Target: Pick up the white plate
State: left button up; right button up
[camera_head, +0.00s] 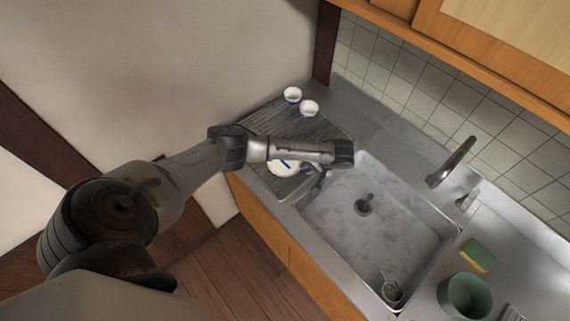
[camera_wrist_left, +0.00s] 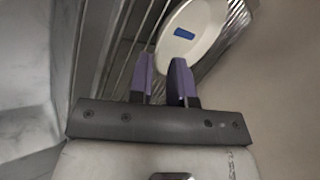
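The white plate (camera_head: 283,171) lies on the ribbed metal drainboard (camera_head: 270,124) left of the sink, partly hidden behind my left arm. In the left wrist view the plate (camera_wrist_left: 205,20) shows a blue mark and lies beyond the fingertips; the right finger overlaps its near edge. My left gripper (camera_head: 317,187) points down beside the plate, near the sink's left edge. In the left wrist view its two purple fingers (camera_wrist_left: 164,68) stand apart with a gap between them. I cannot tell whether they touch the plate. My right gripper is not in view.
Two white cups (camera_head: 292,95) (camera_head: 310,108) stand at the back of the drainboard. The sink basin (camera_head: 335,215) is to the right, with a faucet (camera_head: 455,160) behind it. A sponge (camera_head: 478,255) and a green container (camera_head: 465,297) stand on the right counter.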

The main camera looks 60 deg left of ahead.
pick_arm(q)
jog(key=shift+x, duration=2.6)
jog(key=shift+w+a, duration=0.1)
grip_shut()
jog(key=shift+r, duration=0.1)
